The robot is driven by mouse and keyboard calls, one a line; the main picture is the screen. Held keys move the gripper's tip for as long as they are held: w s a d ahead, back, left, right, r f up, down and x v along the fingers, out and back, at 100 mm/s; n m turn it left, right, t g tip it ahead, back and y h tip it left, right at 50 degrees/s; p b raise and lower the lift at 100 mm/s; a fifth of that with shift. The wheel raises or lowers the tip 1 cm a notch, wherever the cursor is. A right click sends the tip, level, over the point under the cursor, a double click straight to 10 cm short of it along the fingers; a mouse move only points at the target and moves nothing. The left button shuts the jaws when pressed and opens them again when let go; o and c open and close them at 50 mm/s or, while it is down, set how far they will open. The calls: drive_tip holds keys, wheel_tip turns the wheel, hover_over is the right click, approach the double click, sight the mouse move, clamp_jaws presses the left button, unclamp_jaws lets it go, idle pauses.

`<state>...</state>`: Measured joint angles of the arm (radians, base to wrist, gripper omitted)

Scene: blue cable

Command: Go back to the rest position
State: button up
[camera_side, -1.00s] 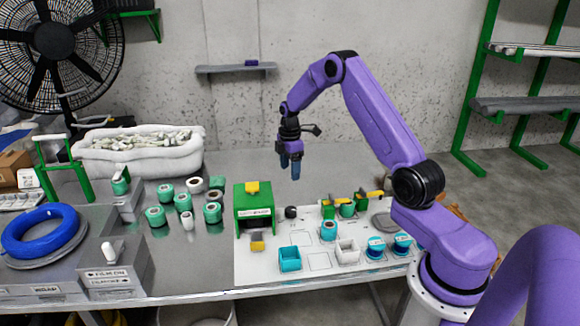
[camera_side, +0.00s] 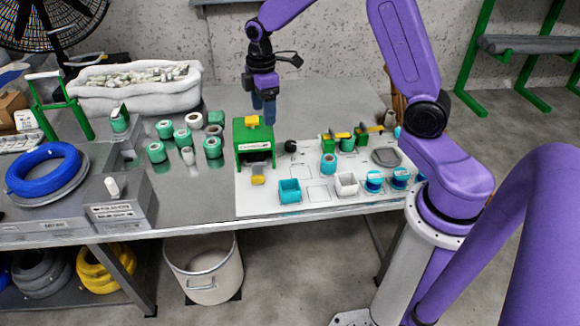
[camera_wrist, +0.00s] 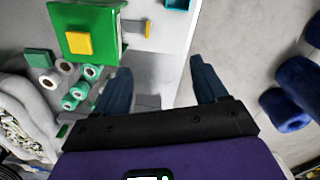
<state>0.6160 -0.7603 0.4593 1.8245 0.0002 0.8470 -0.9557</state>
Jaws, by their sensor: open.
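My gripper (camera_side: 263,106) hangs fingers-down above the back of the table, behind the green box (camera_side: 253,148) in the side view. Its two dark blue fingers are apart in the wrist view (camera_wrist: 160,82), with nothing between them. The green box with a yellow block on top (camera_wrist: 78,44) shows at the upper left of the wrist view, apart from the fingers. The blue cable coil (camera_side: 43,178) lies on a grey round base at the table's far left, well away from my gripper.
Several green spools (camera_side: 183,137) stand left of the green box. A white board (camera_side: 320,197) carries a teal tray (camera_side: 289,190), a white tray (camera_side: 346,184) and small parts. A white tub (camera_side: 135,92) stands at the back left. The air around my gripper is clear.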

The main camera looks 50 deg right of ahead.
drive_tip(key=s+a+r, duration=0.2)
drive_tip(key=s+a, duration=0.3)
drive_tip(key=s, duration=0.2)
drive_tip(key=s+a+r, duration=0.3)
drive_tip(key=s+a, duration=0.1)
drive_tip(key=s, duration=0.4)
drive_tip(key=s+d, duration=0.1)
drive_tip(key=s, duration=1.5)
drive_tip(key=shift+s+d+r, duration=0.2)
drive_tip(key=shift+s+r, duration=0.1)
drive_tip(key=shift+s, duration=0.1)
